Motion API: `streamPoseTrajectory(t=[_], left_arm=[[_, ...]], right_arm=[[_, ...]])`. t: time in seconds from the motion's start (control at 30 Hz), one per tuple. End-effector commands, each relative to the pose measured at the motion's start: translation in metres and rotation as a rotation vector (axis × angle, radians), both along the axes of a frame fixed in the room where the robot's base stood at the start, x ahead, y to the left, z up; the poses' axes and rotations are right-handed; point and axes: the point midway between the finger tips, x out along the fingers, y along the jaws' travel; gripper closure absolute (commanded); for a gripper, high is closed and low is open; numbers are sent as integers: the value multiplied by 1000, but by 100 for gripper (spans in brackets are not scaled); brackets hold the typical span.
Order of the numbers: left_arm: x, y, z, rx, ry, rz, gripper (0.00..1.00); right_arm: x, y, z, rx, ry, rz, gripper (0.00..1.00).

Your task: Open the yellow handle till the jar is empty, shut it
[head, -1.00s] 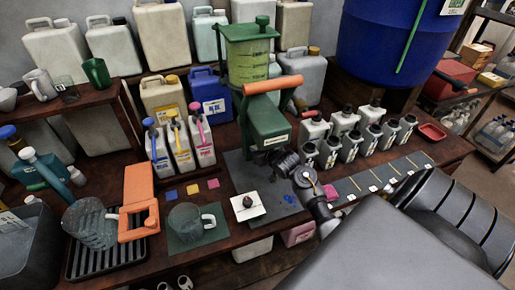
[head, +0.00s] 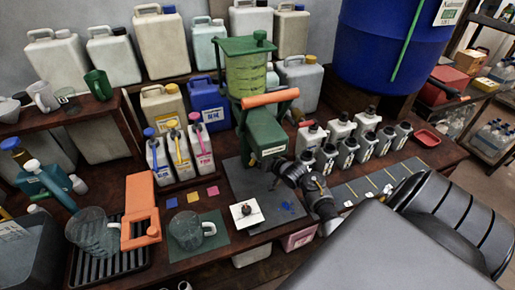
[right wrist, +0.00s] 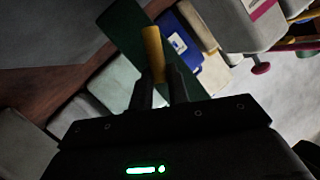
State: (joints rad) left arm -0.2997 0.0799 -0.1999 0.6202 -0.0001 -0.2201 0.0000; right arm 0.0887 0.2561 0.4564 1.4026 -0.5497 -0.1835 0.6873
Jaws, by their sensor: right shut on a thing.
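A green dispenser stands at the middle of the bench in the head view. Its graduated clear jar (head: 246,75) has a yellow-green tint; I cannot tell the liquid level. An orange bar (head: 270,97) crosses its front above the green body (head: 266,132). My right gripper (head: 273,167) is at the lower front of this body. In the right wrist view, the yellow handle (right wrist: 153,52) stands between the fingers of my right gripper (right wrist: 162,92), which is shut on it. The handle is hidden in the head view. My left gripper is not in view.
A glass mug (head: 186,230) stands on a green mat, left of a white tile (head: 246,213). A clear pitcher (head: 92,232) stands on a black rack beside an orange frame (head: 141,208). Small grey bottles (head: 347,150) crowd the right side; jugs line the back.

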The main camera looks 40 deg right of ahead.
Motion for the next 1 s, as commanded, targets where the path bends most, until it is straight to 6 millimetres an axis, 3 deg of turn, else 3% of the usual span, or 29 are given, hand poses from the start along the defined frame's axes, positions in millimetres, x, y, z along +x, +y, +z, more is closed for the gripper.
streamPoseTrajectory(t=[0.6, 1.0], left_arm=[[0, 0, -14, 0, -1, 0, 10], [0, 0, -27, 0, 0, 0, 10]], right_arm=[[-3, -12, -15, 549, -194, -3, 100], [-4, -13, -22, 807, -285, -3, 100]])
